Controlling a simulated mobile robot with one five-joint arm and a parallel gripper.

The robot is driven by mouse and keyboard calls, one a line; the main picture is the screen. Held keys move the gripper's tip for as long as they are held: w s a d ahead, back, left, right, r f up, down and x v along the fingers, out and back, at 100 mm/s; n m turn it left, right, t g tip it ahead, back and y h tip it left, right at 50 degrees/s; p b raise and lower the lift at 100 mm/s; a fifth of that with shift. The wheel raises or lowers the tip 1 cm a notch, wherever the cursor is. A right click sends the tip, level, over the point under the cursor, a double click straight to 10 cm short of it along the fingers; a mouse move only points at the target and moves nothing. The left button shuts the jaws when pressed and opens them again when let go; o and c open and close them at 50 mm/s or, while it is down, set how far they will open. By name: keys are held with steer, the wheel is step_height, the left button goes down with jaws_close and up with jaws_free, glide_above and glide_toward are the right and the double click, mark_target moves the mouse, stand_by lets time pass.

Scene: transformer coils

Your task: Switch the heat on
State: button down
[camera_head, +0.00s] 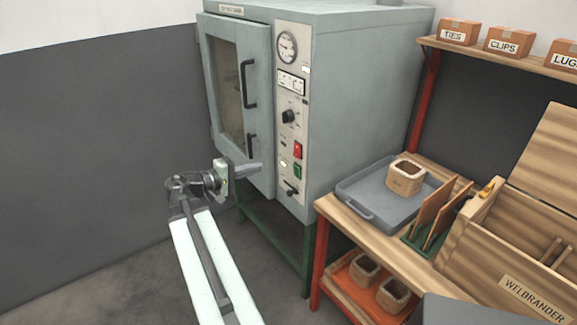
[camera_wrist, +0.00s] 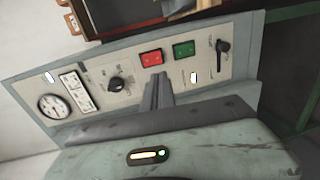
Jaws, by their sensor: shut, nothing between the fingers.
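A grey-green oven (camera_head: 365,100) stands with a pale control panel (camera_head: 287,75) on its front. The panel has a red button (camera_head: 297,150), a green button (camera_head: 297,171) below it, a black knob (camera_head: 289,116) above and a black lever (camera_head: 291,188) at the bottom. In the wrist view the red button (camera_wrist: 151,58), green button (camera_wrist: 184,50), knob (camera_wrist: 115,84) and lever (camera_wrist: 222,60) show in a row. My gripper (camera_head: 260,167) is shut and empty, in front of the oven's lower front. In the wrist view its fingertips (camera_wrist: 158,80) lie just below the red and green buttons. I cannot tell whether they touch the panel.
The oven door (camera_head: 228,85), with black handles, is left of the panel. A wooden bench (camera_head: 340,213) at the right holds a grey tray (camera_head: 352,199) and an open wooden box (camera_head: 470,245). Boxes stand on a shelf above. The floor at the left is clear.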

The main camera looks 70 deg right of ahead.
mark_target(296, 156)
steer(key=shift+r, duration=0.1)
steer(key=b+x, duration=0.1)
steer(key=x, duration=1.3)
steer(key=shift+b, duration=0.3)
steer(key=shift+s+d, duration=0.1)
steer(key=shift+s, duration=0.2)
steer(key=shift+w, duration=0.2)
steer(key=w+a+f+b, duration=0.1)
steer(key=w+a+b, duration=0.1)
steer(key=w+a, duration=0.5)
steer(key=a, duration=0.4)
steer(key=shift+w+a+f, duration=0.3)
steer(key=shift+a+f, duration=0.1)
